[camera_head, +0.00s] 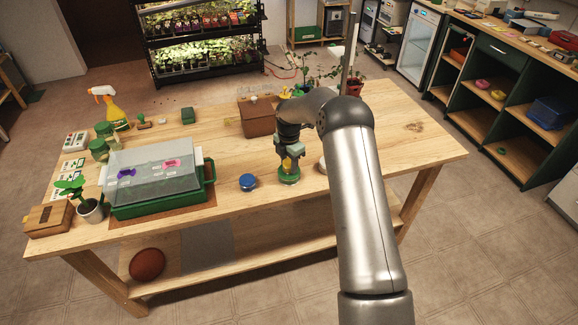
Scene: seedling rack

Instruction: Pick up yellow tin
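My gripper (289,156) points down over the front middle of the table. A small yellow thing (289,164), possibly the yellow tin, shows at its fingertips, mostly hidden by the fingers. Directly below it is a round green object (289,177) on the tabletop. I cannot tell whether the yellow thing rests on it or belongs to it. The view is too small to show whether the fingers touch the yellow thing or how far apart they are.
A blue round tin (248,182) stands left of my gripper. Further left is a green tray (165,207) under a clear cover (153,166). A brown box (257,119) stands behind. A white object (322,165) is partly hidden by my arm. The table's right end (430,150) is clear.

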